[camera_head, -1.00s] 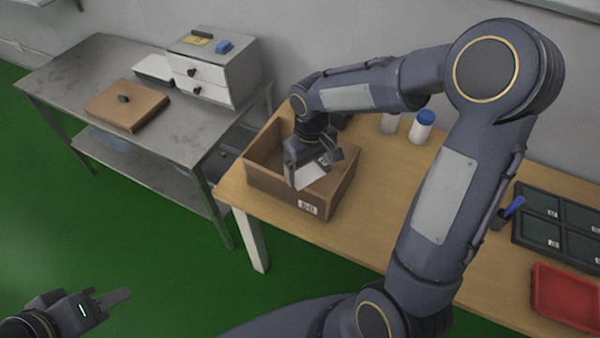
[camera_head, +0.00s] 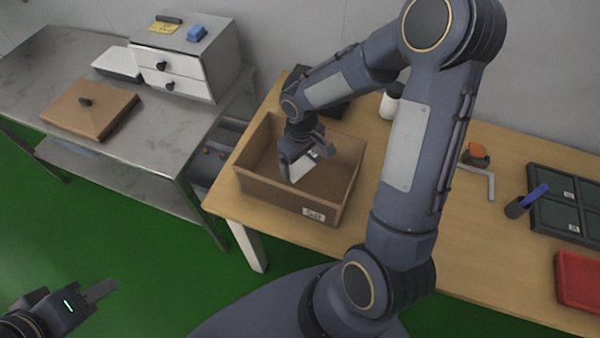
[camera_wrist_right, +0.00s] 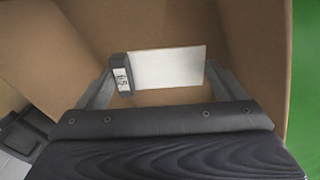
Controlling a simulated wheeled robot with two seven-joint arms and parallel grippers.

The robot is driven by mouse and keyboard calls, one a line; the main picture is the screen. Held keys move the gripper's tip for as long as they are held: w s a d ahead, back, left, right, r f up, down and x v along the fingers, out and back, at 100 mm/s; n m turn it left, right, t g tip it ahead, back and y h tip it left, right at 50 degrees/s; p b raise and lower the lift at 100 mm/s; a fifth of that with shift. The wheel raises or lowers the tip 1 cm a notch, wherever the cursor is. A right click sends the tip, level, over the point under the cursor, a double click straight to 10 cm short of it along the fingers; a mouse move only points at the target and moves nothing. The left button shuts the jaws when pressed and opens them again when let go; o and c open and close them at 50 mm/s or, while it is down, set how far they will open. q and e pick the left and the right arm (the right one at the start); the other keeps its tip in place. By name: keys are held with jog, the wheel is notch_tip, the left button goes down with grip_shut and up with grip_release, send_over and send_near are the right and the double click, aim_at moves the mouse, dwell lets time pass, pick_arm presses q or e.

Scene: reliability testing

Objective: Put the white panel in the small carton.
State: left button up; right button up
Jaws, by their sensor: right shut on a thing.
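The small carton (camera_head: 270,196) is an open brown box with a white label on its front side, standing on the wooden table's left end. My right gripper (camera_head: 306,160) points down into the carton's opening and is shut on the white panel (camera_head: 300,169). In the right wrist view the white panel (camera_wrist_right: 170,68) lies between the fingers, with a dark labelled block at its left end. Brown carton walls (camera_wrist_right: 250,45) surround it there. I cannot tell whether the panel touches the carton floor. My left gripper (camera_head: 98,291) is at the lower left, over the green floor, away from the carton.
A grey metal bench (camera_head: 150,140) on the left holds a brown lidded box (camera_head: 90,112) and a drawer unit (camera_head: 185,62). On the wooden table are a white bottle (camera_head: 390,103), a dark compartment tray (camera_head: 565,215), a blue-handled tool (camera_head: 530,199) and a red bin (camera_head: 580,280).

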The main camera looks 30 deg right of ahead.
aim_at(301, 179)
jog(key=shift+f, duration=3.05)
jog(key=shift+f, duration=0.15)
jog(key=o, duration=0.7)
notch_tip(301, 179, up, 12)
jog(key=shift+s+r+p, duration=0.1)
jog(key=shift+r+p, duration=0.1)
jog(key=shift+p, duration=0.1)
jog(key=s+a+r+m+t+y, duration=0.2)
jog(key=s+r, duration=0.3)
jog(key=s, duration=0.3)
jog(key=s+a+r+m+t+y, duration=0.1)
jog(key=s+a+r+m+t, duration=0.1)
jog(key=s+r, duration=0.4)
jog(key=s+t, duration=0.1)
jog(key=s, duration=0.1)
jog(key=shift+s+r+m+t+y, duration=0.2)
jog(key=shift+s+m+t+y, duration=0.1)
jog(key=shift+s+m+y, duration=0.1)
jog(key=shift+a, duration=0.1)
